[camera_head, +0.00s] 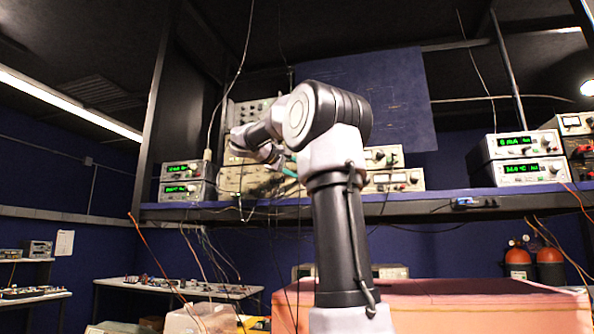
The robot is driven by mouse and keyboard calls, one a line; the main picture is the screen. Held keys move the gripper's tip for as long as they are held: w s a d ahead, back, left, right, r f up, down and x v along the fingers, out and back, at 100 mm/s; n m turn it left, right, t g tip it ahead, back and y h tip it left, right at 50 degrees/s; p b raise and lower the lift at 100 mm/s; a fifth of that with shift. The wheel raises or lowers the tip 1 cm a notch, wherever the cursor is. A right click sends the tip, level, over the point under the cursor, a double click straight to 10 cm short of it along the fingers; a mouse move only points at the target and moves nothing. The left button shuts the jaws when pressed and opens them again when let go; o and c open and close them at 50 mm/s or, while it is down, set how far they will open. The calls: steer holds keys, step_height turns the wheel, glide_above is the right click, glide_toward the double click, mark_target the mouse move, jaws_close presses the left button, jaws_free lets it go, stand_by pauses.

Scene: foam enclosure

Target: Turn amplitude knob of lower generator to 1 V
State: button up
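Two stacked instruments with green displays stand at the left end of the shelf: an upper unit (184,169) and a lower unit (186,190). Another stack with green displays stands at the right: an upper unit (517,144) and a lower unit (531,171). Which lower unit is the named generator, and its amplitude knob, I cannot make out. My arm rises in the middle and bends left towards the shelf. My gripper (272,158) is small and partly hidden by the arm, in front of the instruments at the shelf's middle. Its fingers and any contact are unclear.
Beige instruments (248,181) stand behind my arm on the dark shelf (440,199). Loose cables hang in front of the shelf. A reddish foam block (480,307) lies at the lower right. Two orange cylinders (518,262) stand behind it. A side bench (175,287) is at left.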

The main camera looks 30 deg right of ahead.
steer(key=shift+r, duration=0.1)
steer(key=v, duration=1)
steer(key=shift+a, duration=0.4)
steer(key=shift+s, duration=0.15)
steer(key=s+a+f+m+y, duration=0.1)
steer(key=s+a+f+y, duration=0.4)
steer(key=f, duration=0.7)
steer(key=s+a+f+m+t+y, duration=0.1)
steer(key=s+a+f+m+y, duration=0.1)
steer(key=s+a+f+y, duration=0.4)
steer(key=s+a+f+m+t+y, duration=0.1)
steer(key=s+a+f+y, duration=0.5)
steer(key=f, duration=1.3)
steer(key=s, duration=0.3)
steer(key=shift+s+m+y, duration=0.3)
steer(key=shift+s+m, duration=0.1)
steer(key=shift+a, duration=0.1)
